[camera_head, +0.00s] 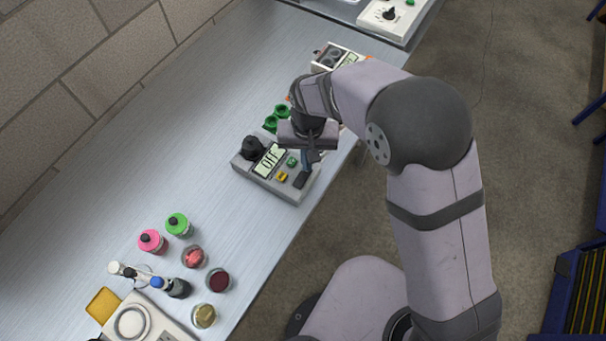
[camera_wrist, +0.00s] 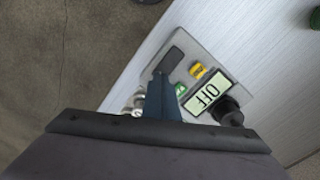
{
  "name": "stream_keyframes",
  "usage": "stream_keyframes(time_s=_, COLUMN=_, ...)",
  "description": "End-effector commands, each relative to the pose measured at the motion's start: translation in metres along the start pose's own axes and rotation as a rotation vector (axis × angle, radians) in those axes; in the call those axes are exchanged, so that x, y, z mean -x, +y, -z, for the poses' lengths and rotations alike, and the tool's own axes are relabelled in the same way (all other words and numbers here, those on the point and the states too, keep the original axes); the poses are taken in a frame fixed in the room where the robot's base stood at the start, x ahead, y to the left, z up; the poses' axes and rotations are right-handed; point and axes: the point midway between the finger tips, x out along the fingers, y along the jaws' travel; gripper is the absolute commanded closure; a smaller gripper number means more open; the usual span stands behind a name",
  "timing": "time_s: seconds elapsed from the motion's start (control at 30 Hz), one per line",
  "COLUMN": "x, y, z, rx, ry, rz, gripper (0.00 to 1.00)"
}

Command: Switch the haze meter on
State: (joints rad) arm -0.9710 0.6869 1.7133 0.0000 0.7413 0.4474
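The haze meter (camera_head: 289,192) is a grey box near the bench's front edge, and its display (camera_head: 269,160) reads OFF. It carries a black knob (camera_head: 253,147), a green button (camera_head: 292,161), a yellow button (camera_head: 281,176) and a black rocker-like pad (camera_head: 300,180). The wrist view also shows the display (camera_wrist: 206,95), yellow button (camera_wrist: 198,71), green button (camera_wrist: 180,89) and black pad (camera_wrist: 173,62). My gripper (camera_head: 306,167) points down over the meter's right side, its fingers together and empty. Its tips (camera_wrist: 159,76) appear beside the black pad; contact cannot be told.
Green-topped items (camera_head: 275,118) stand behind the meter. Capped bottles (camera_head: 179,225) and small jars (camera_head: 219,281) stand at lower left, beside a white device (camera_head: 165,327). A small white box (camera_head: 335,57) and another knobbed device (camera_head: 388,18) are farther back. The bench's left middle is clear.

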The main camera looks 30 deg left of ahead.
Motion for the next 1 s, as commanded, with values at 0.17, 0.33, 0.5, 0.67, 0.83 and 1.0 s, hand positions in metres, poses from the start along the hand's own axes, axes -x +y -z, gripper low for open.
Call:
stream_keyframes(time_s=0.17, x=-0.003, y=0.000, z=0.000, rx=0.000, ry=0.000, rz=0.000, gripper=1.00)
stream_keyframes(time_s=0.33, x=-0.006, y=0.000, z=0.000, rx=0.000, ry=-0.001, rz=0.000, gripper=1.00)
stream_keyframes(time_s=0.5, x=-0.009, y=0.000, z=0.000, rx=0.000, ry=0.000, rz=0.000, gripper=1.00)
stream_keyframes(time_s=0.67, x=-0.011, y=0.000, z=0.000, rx=0.000, ry=0.000, rz=0.000, gripper=1.00)
stream_keyframes(time_s=0.83, x=-0.015, y=0.000, z=0.000, rx=0.000, ry=0.000, rz=0.000, gripper=1.00)
stream_keyframes(time_s=1.0, x=-0.018, y=0.000, z=0.000, rx=0.000, ry=0.000, rz=0.000, gripper=1.00)
